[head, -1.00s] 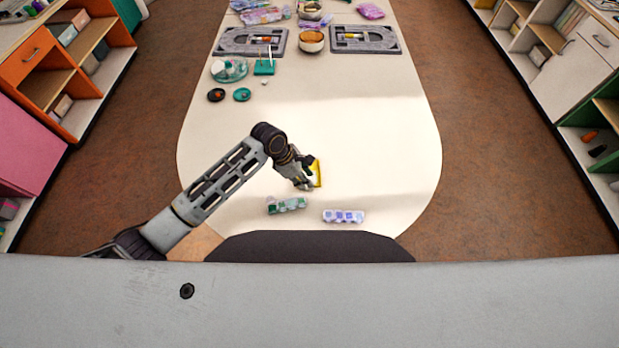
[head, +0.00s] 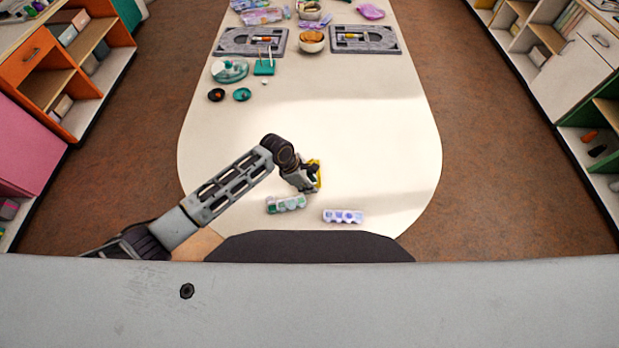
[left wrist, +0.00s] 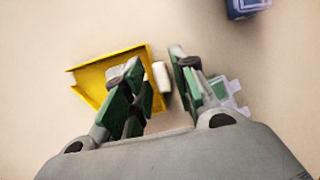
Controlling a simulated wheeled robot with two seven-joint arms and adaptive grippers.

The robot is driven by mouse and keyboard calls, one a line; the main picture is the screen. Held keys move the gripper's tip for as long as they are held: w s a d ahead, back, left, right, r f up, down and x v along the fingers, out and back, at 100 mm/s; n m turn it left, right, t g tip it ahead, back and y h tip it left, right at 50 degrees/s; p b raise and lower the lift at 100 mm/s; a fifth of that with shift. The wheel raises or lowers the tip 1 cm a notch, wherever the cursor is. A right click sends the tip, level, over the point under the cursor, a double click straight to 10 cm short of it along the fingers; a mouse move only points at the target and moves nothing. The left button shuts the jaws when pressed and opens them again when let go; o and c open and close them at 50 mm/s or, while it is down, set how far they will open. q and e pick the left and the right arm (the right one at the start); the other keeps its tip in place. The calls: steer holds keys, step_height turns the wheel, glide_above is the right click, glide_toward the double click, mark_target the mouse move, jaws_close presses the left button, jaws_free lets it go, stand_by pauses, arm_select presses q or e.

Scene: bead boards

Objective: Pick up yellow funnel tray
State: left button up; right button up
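The yellow funnel tray (head: 318,172) lies on the near part of the white table, partly hidden behind my left gripper (head: 312,180). In the left wrist view the tray (left wrist: 88,75) is at the left, and one finger covers part of it. The fingers of my left gripper (left wrist: 158,72) stand apart. The tray's right edge reaches into the gap; the other finger is clear of it. A small white piece (left wrist: 161,77) shows between the fingers; I cannot tell what it is. My right gripper is not in view.
A case with green parts (head: 286,203) and a purple-and-white case (head: 343,216) lie close to the near edge. Farther off are two grey boards (head: 251,41) (head: 400,42), a bowl (head: 311,46) and teal dishes (head: 242,95). The table's middle and right are clear.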

arm_select(q)
steer(key=shift+f, duration=0.15)
stand_by(0.3)
jaws_close()
step_height(320, 180, up, 10)
stand_by(0.8)
stand_by(0.5)
